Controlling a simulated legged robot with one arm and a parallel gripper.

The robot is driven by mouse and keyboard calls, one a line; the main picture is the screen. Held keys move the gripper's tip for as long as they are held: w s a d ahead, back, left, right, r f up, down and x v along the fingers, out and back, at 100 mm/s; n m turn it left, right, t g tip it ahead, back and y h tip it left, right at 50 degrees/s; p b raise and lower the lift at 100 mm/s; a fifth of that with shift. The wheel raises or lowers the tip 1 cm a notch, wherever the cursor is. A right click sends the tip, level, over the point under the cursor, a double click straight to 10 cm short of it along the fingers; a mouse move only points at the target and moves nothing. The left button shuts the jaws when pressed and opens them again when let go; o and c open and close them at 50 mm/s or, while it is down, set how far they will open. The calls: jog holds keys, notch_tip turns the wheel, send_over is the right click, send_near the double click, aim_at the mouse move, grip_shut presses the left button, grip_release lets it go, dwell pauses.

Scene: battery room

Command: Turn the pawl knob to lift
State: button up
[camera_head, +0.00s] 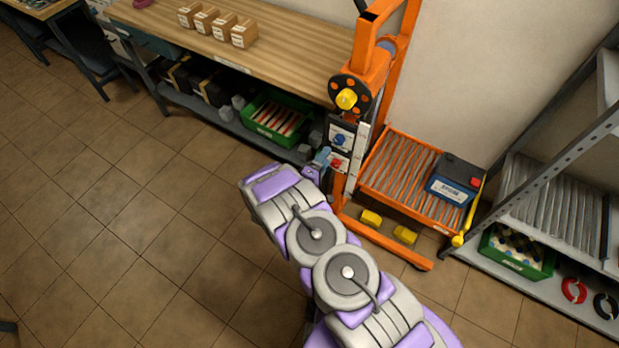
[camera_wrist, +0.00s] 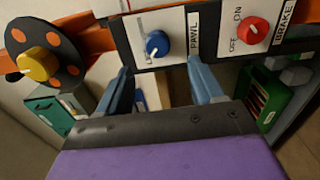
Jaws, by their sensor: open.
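The blue pawl knob (camera_wrist: 157,44) sits on a white panel labelled PAWL in the wrist view. It also shows on the orange lift post in the head view (camera_head: 339,139). My gripper (camera_wrist: 160,80) is open, its two blue-grey fingers spread to either side below the knob and apart from it in the picture. In the head view my gripper (camera_head: 318,164) is beside the lower part of the panel. The panel's lettering left of the knob is partly hidden or too small to read.
A red brake knob (camera_wrist: 252,31) marked OFF and ON sits beside the pawl panel. A yellow hub on a black disc (camera_head: 346,99) is above the panels. The orange lift's roller platform (camera_head: 407,185) holds a battery (camera_head: 454,180). A workbench (camera_head: 290,50) stands left; open floor lies left.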

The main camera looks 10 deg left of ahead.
jog(key=v, duration=1)
jog(key=shift+p, duration=0.45)
jog(key=shift+w+a, duration=0.1)
jog(key=w+a+r+m+g+y, duration=0.5)
jog(key=w+r+g, duration=0.1)
jog(key=w+r, duration=0.15)
jog(key=s+d+r+m+g+y, duration=0.2)
jog(key=r, duration=0.5)
jog(key=s+d+r+m+g+y, duration=0.1)
jog(key=s+d+r+g+y, duration=0.1)
jog(key=r, duration=0.5)
jog(key=s+d+r+m+g+h, duration=0.1)
jog(key=s+d+r+m+g, duration=0.1)
jog(key=s+d+r, duration=0.3)
jog(key=s+d+r+m+g+h, duration=0.1)
jog(key=s+d+r+g, duration=0.3)
jog(key=s+d, duration=0.8)
jog(key=s+d+r+m+g, duration=0.2)
jog(key=s+d+r, duration=0.3)
jog(key=s, duration=1.5)
jog(key=d+m, duration=0.1)
jog(key=d, duration=0.3)
jog(key=shift+d+r+g+h, duration=0.3)
jog(key=shift+r+g+h, duration=0.1)
